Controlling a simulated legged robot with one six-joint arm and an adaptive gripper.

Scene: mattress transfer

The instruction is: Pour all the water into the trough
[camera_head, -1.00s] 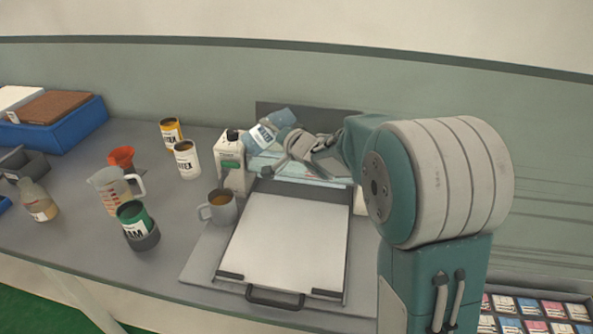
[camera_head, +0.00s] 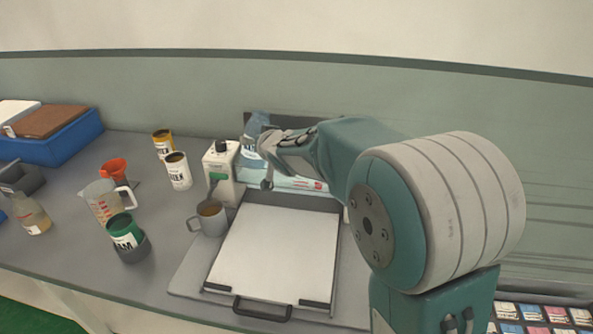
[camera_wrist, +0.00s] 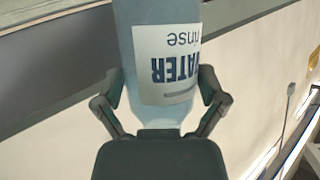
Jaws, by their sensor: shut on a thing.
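A pale blue bottle (camera_head: 252,132) with a white label is in my gripper (camera_head: 266,158) above the back of the work board. In the wrist view the bottle (camera_wrist: 165,55) lies between both fingers, and its label reads WATER and rinse upside down. My gripper hides part of the bottle in the head view. Its mouth and water level cannot be made out. A pale blue trough-like piece (camera_head: 310,185) with red marking lies just behind the white board, below my gripper, partly covered by my arm. I cannot see water in it.
A white jug with a black cap (camera_head: 221,170) stands close left of the bottle. A grey mug (camera_head: 209,218) stands beside the white board (camera_head: 272,255). Labelled cans (camera_head: 178,171), a measuring jug (camera_head: 103,203) and a green can (camera_head: 125,232) stand further left.

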